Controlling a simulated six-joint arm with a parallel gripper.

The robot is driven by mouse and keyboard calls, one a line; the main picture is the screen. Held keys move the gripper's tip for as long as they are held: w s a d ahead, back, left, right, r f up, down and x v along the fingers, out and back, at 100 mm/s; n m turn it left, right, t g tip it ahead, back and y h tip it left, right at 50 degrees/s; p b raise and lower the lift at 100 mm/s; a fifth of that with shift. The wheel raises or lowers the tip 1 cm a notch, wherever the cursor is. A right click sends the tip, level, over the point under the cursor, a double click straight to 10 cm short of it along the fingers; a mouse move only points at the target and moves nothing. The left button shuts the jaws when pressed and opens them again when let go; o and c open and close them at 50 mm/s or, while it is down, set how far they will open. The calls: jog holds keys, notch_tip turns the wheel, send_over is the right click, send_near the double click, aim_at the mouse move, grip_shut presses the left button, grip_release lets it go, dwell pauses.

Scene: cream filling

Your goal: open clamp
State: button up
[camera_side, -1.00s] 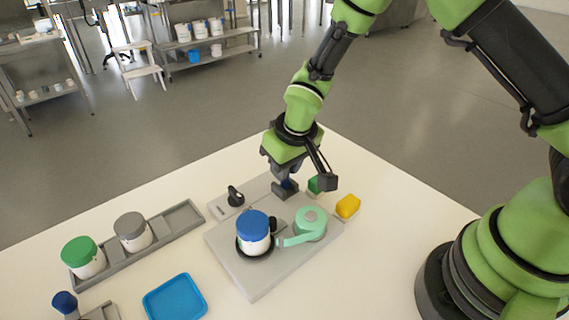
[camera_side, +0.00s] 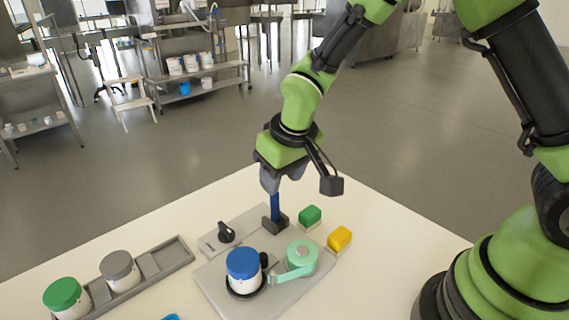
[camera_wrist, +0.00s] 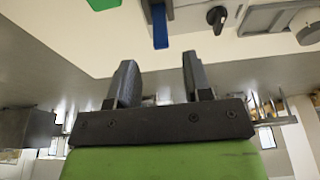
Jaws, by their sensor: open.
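A blue upright bar (camera_side: 275,207) rises from a dark grey bracket (camera_side: 275,222) at the back of the grey plate (camera_side: 215,275); it looks like the clamp's lever. My gripper (camera_side: 282,180) is above the bar's top, pointing down. The wrist view shows its two fingers (camera_wrist: 158,64) spread with nothing between them. The blue bar (camera_wrist: 160,28) lies beyond the fingertips there, apart from them. A white jar with a blue lid (camera_side: 243,272) stands in a black ring on the plate. A mint-green round part with an arm (camera_side: 302,257) is beside it.
A black knob (camera_side: 226,232) is left of the bar. A green block (camera_side: 310,215) and a yellow block (camera_side: 340,238) are to its right. A grey tray (camera_side: 178,252) at left holds a green-lidded jar (camera_side: 66,297) and a grey-lidded jar (camera_side: 119,270).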

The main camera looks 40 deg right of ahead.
jog(key=shift+v, duration=1.5)
jog(key=w+g, duration=0.1)
jog(key=w+f+g, duration=0.1)
jog(key=g, duration=0.1)
jog(key=shift+w, duration=0.4)
send_near(276, 223)
jog(key=f, duration=0.5)
jog(key=shift+w+d+f, duration=0.15)
jog(key=shift+w+f, duration=0.1)
jog(key=shift+w, duration=0.15)
grip_shut()
